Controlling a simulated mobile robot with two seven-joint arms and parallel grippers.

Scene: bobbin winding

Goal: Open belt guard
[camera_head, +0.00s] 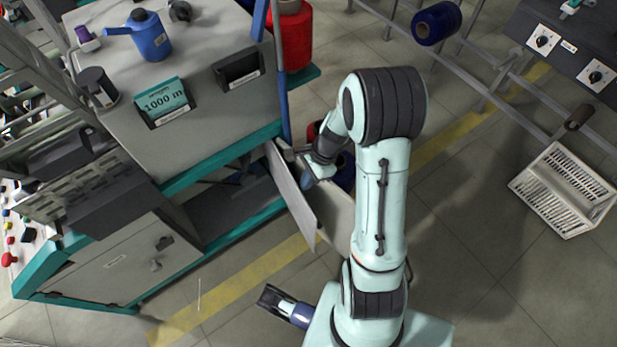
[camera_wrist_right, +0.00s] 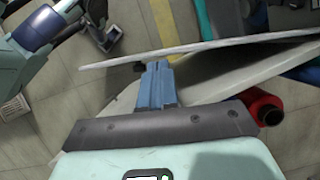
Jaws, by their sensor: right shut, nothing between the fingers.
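The belt guard (camera_head: 291,195) is a grey panel at the right end of the teal-trimmed machine. It stands out at an angle from the frame, with an open dark bay to its left. In the right wrist view, its pale edge (camera_wrist_right: 215,48) crosses just beyond my fingers. My right gripper (camera_head: 305,170) is shut and empty, close beside the guard's upper part; its blue fingertips (camera_wrist_right: 155,68) reach to the panel edge, and I cannot tell whether they touch. My left gripper (camera_head: 270,297) is low near the bottom, apart from the guard, and its dark fingers look open.
The machine's top (camera_head: 200,130) holds a blue oil can (camera_head: 152,38) and a teal 1000 m display (camera_head: 162,102). Red spools (camera_head: 292,35) stand behind the guard. A white crate (camera_head: 566,188) lies at right. Floor between my right arm and the crate is clear.

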